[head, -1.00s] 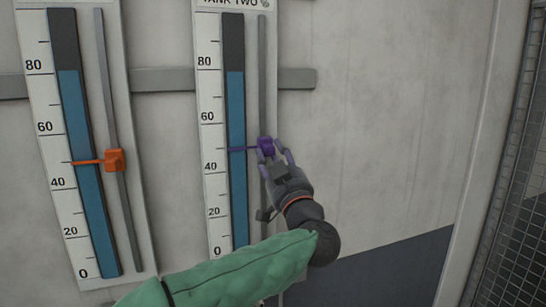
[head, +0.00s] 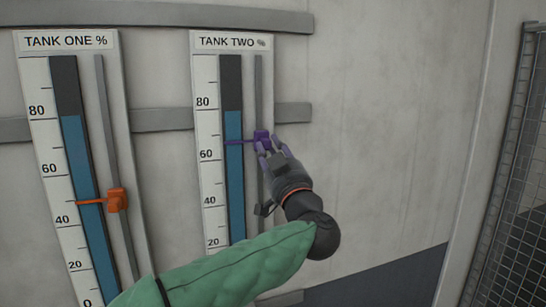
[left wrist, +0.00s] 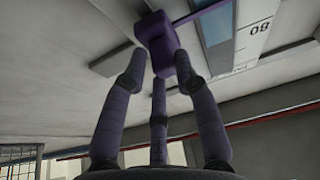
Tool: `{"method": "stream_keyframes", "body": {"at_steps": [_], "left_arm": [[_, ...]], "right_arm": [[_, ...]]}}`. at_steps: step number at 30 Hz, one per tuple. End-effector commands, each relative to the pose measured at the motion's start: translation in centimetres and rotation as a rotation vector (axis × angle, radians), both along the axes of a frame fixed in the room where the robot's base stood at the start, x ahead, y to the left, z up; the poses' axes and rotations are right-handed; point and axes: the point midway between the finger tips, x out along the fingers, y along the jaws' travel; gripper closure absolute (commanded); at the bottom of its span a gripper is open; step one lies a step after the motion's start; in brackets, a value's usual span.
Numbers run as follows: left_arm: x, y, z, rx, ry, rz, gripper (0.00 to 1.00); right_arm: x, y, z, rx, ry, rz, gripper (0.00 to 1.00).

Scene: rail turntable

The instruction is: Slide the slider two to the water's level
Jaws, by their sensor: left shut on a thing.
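The purple slider two (head: 262,137) sits on the grey rail (head: 259,85) of the TANK TWO gauge (head: 206,125). Its thin pointer crosses the tube a little above the 60 mark. The blue water (head: 235,185) in that tube tops out higher, a little below the 80 mark. My left gripper (head: 265,149) is shut on slider two from below and to the right. In the left wrist view, the fingers (left wrist: 160,72) close around the purple block (left wrist: 158,38). My right gripper is not in view.
The TANK ONE gauge (head: 39,130) stands to the left, with an orange slider (head: 117,200) between its 40 and 60 marks. Horizontal grey bars (head: 160,118) cross the wall behind the gauges. A mesh panel (head: 510,170) is at the far right. The wall right of TANK TWO is clear.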

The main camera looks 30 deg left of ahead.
Motion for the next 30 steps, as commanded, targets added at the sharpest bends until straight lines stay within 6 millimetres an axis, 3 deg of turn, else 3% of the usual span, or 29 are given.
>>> {"method": "stream_keyframes", "body": {"at_steps": [1,10,17,29,30], "left_arm": [[-0.3,0.3,2.1,-0.007,-0.013,0.004,1.00],[-0.4,0.4,6.4,-0.006,-0.014,0.006,1.00],[-0.3,0.4,7.6,-0.005,-0.012,0.007,1.00],[-0.4,0.4,7.7,-0.005,-0.011,0.007,1.00],[-0.4,0.4,7.7,-0.005,-0.011,0.007,0.68]], "right_arm": [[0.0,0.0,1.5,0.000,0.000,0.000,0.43],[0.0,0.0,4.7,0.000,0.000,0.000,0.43],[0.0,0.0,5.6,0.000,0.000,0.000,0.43],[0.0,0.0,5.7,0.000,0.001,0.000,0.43],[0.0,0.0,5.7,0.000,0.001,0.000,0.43]]}}
